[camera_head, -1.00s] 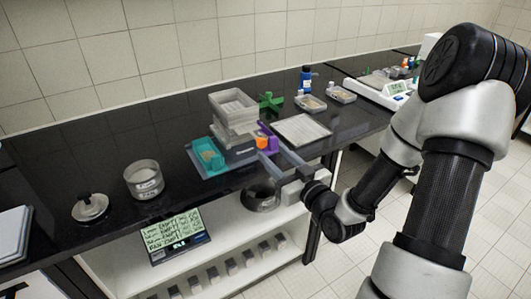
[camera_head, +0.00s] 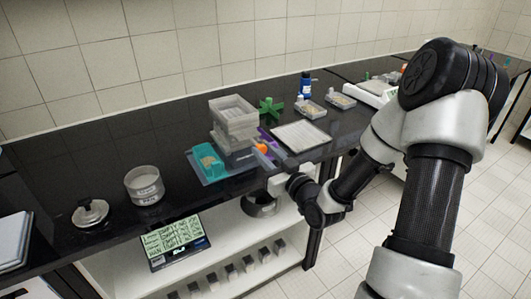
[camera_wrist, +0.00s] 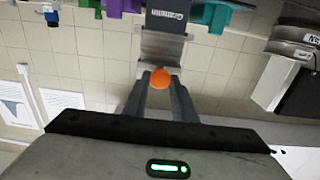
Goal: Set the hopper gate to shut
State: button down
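The sieve shaker's hopper stack (camera_head: 233,118) stands on the dark bench, with clear-grey boxes above a grey body. An orange ball-shaped knob (camera_head: 262,148) sticks out at its front right; I take it for the gate handle. It also shows in the wrist view (camera_wrist: 160,79), in front of a grey labelled plate (camera_wrist: 163,45). My gripper (camera_head: 268,154) reaches in from the right. In the wrist view my gripper's fingers (camera_wrist: 160,88) lie on both sides of the knob and appear to touch it. The gate's own position is hidden.
A teal tray (camera_head: 207,161) sits left of the stack. A purple part (camera_head: 266,136) and a green star-shaped knob (camera_head: 270,107) are close by. A white sheet (camera_head: 300,136) lies to the right. A labelled pan (camera_head: 145,185) and a lid (camera_head: 90,213) stand left.

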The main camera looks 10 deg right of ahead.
aim_at(256, 143)
jog(key=b+x, duration=0.3)
jog(key=x, duration=0.2)
jog(key=shift+w+f, duration=0.1)
jog(key=c, duration=1.5)
grip_release()
jog(key=shift+w+a, duration=0.1)
jog(key=shift+w, duration=0.05)
jog(key=p+v, duration=0.8)
jog(key=v, duration=0.9)
jog(key=shift+s, duration=0.25)
